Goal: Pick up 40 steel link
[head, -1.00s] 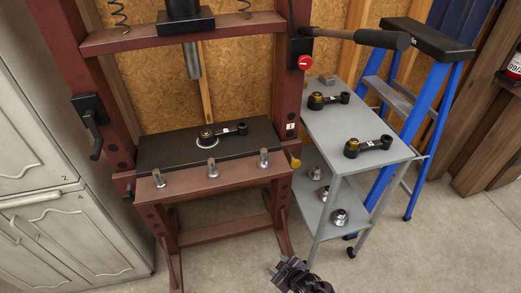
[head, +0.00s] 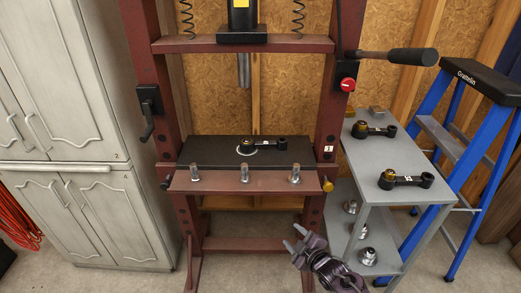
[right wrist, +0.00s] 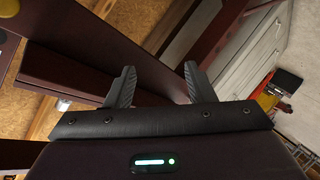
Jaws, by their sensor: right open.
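Three dark links with a brassy bushing at one end are in the head view. One link (head: 264,146) lies on the press's black plate, its ringed end over a pale round opening. Another link (head: 374,130) lies at the back of the grey cart top, and a third link (head: 405,180) lies nearer its front. They carry small white labels, too small to read surely, so I cannot tell which is 40. My right gripper (head: 294,238) is open and empty, low in front of the press and left of the cart. Its open fingers show in the right wrist view (right wrist: 158,86). My left gripper is out of view.
The dark red press (head: 245,182) has several upright pins along its front beam. The grey cart (head: 384,155) holds metal parts on its lower shelf. A long handle (head: 400,56) juts above the cart. A blue ladder (head: 470,135) stands right; cabinets (head: 75,200) stand left.

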